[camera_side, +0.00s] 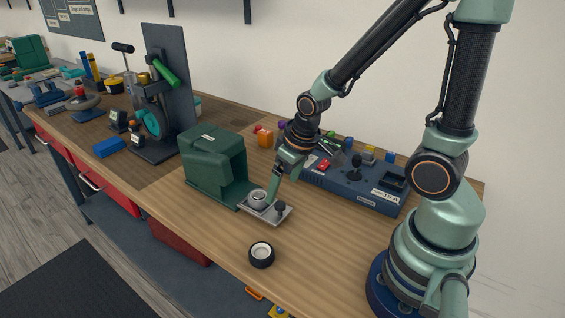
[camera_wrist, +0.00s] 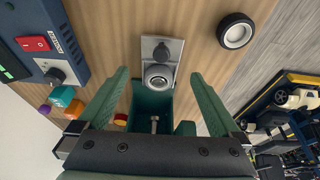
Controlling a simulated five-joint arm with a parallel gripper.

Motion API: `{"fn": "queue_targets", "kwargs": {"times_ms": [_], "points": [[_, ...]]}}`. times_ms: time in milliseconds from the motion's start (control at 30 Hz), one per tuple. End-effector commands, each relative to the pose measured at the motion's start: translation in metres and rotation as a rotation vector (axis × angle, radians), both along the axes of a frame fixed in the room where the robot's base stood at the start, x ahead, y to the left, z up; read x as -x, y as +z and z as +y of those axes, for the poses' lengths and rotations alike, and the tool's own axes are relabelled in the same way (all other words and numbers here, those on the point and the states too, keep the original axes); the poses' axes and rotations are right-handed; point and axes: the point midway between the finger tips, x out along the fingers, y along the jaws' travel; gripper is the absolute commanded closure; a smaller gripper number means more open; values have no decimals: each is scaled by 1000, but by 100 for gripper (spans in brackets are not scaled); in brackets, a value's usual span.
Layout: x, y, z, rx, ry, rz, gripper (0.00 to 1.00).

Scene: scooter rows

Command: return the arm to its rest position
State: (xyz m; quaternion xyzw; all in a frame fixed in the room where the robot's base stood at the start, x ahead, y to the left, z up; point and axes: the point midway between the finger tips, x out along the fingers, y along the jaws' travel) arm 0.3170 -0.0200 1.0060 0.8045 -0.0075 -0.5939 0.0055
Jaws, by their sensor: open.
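My gripper (camera_side: 274,185) is low over the workbench, beside the green block-shaped machine (camera_side: 212,165) and above a small metal plate (camera_side: 279,216). In the wrist view my gripper (camera_wrist: 158,80) has its two green fingers spread wide with nothing held between them. Beyond the fingertips, the plate (camera_wrist: 173,47) carries a round silver part (camera_wrist: 158,76) and a dark knob (camera_wrist: 161,52). In the side view the silver part (camera_side: 258,197) sits on the plate, close to the fingertips; whether they touch is unclear.
A black-rimmed wheel (camera_side: 261,254) lies on the bench near the front edge. A blue control box (camera_side: 352,184) stands behind my gripper, with several coloured pieces around it. A tall dark stand (camera_side: 165,90) with a teal wheel is farther left.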

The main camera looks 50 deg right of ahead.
Motion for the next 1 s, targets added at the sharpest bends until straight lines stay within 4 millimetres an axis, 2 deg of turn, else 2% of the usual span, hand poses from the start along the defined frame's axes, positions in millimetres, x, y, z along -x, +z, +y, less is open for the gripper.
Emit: {"fn": "queue_targets", "kwargs": {"times_ms": [367,467,567,667,800,1000], "points": [[0,3,0,0,0,-1,0],[-2,12,1,0,1,-14,0],[-4,32,3,0,3,-41,0],[-3,61,7,-2,4,-80,0],[5,102,13,-7,6,-129,0],[23,141,18,-13,8,-177,0]]}}
